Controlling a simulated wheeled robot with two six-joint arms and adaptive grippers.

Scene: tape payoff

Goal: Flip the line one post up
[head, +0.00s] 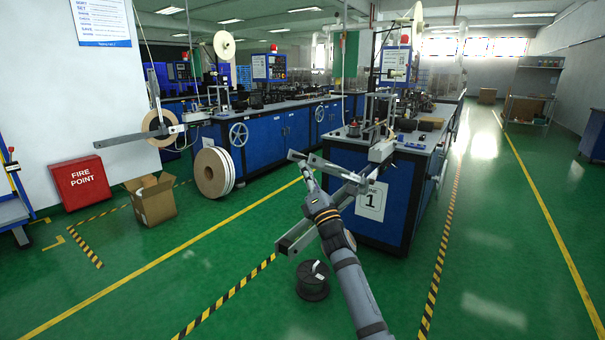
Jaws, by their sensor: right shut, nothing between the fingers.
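The line one machine (376,200) is a blue cabinet with a white sign showing a 1. A grey metal arm (300,236) sticks out from it toward the lower left. The post (336,170) is a grey bar near this arm, lying nearly level and pointing left, not upright. My right gripper (304,172) is shut and empty, with its tips at the post's left end. I cannot tell whether they touch it. My right forearm comes up from the bottom and hides part of the metal arm. My left gripper is not in view.
A neighbouring machine has an upright post (152,85) with a tape reel (166,127). A big white reel (213,173) stands by its cabinet. A cardboard box (152,199) and red fire point box (80,183) are at left. A black spool (312,281) lies on the green floor.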

